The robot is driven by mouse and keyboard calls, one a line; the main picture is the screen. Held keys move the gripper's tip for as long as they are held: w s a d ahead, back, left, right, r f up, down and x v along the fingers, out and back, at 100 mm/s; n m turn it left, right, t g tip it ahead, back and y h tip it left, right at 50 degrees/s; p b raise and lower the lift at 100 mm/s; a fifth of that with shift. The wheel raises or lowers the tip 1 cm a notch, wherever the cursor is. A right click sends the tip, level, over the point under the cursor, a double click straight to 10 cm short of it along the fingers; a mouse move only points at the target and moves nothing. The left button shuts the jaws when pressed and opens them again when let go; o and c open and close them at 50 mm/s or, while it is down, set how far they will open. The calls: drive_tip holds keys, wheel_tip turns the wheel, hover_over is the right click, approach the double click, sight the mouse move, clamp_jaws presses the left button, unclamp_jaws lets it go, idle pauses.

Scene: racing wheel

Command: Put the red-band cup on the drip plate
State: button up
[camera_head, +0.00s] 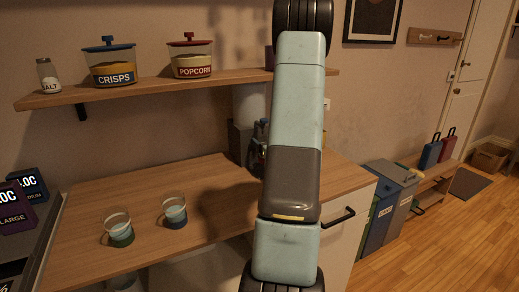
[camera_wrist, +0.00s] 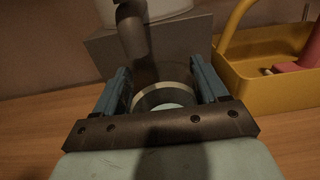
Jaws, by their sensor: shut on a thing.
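In the wrist view my gripper (camera_wrist: 161,80) has its two blue-grey fingers on either side of a cup (camera_wrist: 163,95) and is shut on it. The cup's pale rim and light inside show; its band is hidden, so I cannot tell its colour. The cup is in front of a grey machine (camera_wrist: 185,50), with a dark spout (camera_wrist: 134,32) just beyond and above the rim. I cannot make out the drip plate; the cup and gripper cover that area. In the head view my arm hides the gripper and held cup, with part of the machine (camera_head: 240,140) behind it.
A cup with a green band (camera_head: 119,232) and one with a blue band (camera_head: 175,212) stand on the wooden counter (camera_head: 140,195). A yellow carrier (camera_wrist: 265,82) with a red object stands close right of the gripper. A shelf (camera_head: 150,90) with jars hangs above.

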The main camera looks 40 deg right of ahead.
drive_tip(key=shift+w+a+f, duration=0.15)
drive_tip(key=shift+a+f, duration=0.05)
drive_tip(key=shift+f, duration=0.65)
drive_tip(key=shift+w+a+f, duration=0.15)
drive_tip(key=shift+a+f, duration=0.05)
drive_tip(key=shift+f, duration=0.6)
drive_tip(key=o, duration=1.1)
drive_tip(key=shift+f, duration=0.1)
drive_tip(key=shift+o, duration=0.2)
drive_tip(key=shift+s, duration=0.1)
